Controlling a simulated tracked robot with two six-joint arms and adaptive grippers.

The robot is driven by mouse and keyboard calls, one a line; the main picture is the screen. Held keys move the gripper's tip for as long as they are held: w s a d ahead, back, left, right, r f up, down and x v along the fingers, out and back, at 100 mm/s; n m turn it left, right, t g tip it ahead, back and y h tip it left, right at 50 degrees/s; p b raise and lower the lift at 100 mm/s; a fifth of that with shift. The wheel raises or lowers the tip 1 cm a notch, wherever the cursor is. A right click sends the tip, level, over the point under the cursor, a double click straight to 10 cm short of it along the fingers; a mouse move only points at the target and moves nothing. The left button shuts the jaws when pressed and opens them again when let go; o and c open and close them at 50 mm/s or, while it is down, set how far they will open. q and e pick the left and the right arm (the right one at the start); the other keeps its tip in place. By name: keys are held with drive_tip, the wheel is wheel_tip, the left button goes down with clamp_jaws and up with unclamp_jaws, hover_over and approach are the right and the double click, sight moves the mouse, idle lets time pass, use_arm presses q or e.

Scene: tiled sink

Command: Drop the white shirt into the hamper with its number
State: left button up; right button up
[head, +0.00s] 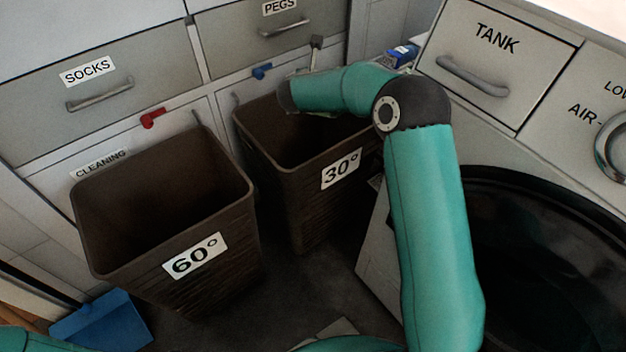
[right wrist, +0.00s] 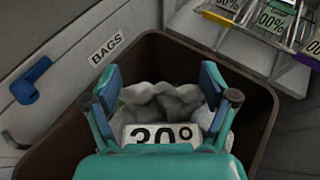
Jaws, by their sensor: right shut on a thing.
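My right gripper (right wrist: 160,88) is shut on the white shirt (right wrist: 160,100), crumpled between its two fingers. A white tag with "30°" shows on the shirt in the right wrist view. Behind the shirt is the opening of a brown hamper (right wrist: 256,100); how far the shirt hangs into it I cannot tell. In the head view my right arm reaches over the brown hamper marked 30° (head: 300,180); the shirt and the gripper's fingers are hidden there. The brown hamper marked 60° (head: 215,280) stands to its left. My left gripper is out of view.
Drawers marked SOCKS (head: 88,71) and PEGS (head: 279,7) are behind the hampers. A machine with a TANK drawer (head: 497,40) and a dark round door stands at right. A blue dustpan-like thing (head: 103,322) lies at lower left. A wire rack (right wrist: 262,18) is beyond the hamper.

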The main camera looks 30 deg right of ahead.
drive_tip(key=shift+f+b, duration=1)
drive_tip(key=shift+f, duration=0.75)
drive_tip(key=o, duration=1.5)
drive_tip(key=shift+o, duration=0.2)
drive_tip(key=shift+a, duration=0.1)
drive_tip(key=v, duration=1.2)
drive_tip(key=shift+w, duration=0.1)
